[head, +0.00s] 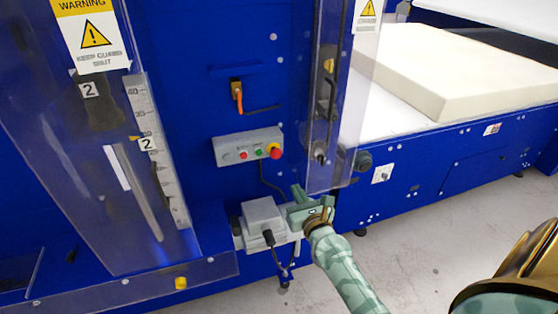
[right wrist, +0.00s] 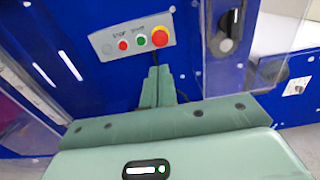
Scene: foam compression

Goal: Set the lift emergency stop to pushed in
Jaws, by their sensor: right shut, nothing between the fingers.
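The lift emergency stop is a red mushroom button (head: 275,152) on a yellow collar at the right end of a grey control box (head: 232,151) on the blue machine front. It also shows in the right wrist view (right wrist: 162,38); I cannot tell whether it is in or out. My right gripper (head: 298,190) is shut and empty, below and a little right of the box, apart from it. In the right wrist view its closed fingers (right wrist: 158,75) point up toward the box, just under the button. My left gripper is not in view.
A smaller red button (right wrist: 123,45) and a green one (right wrist: 141,41) share the box. A clear guard (head: 335,100) hangs to its right. A grey socket box (head: 263,216) with a black plug sits below. A white foam block (head: 470,75) lies on the bed at right.

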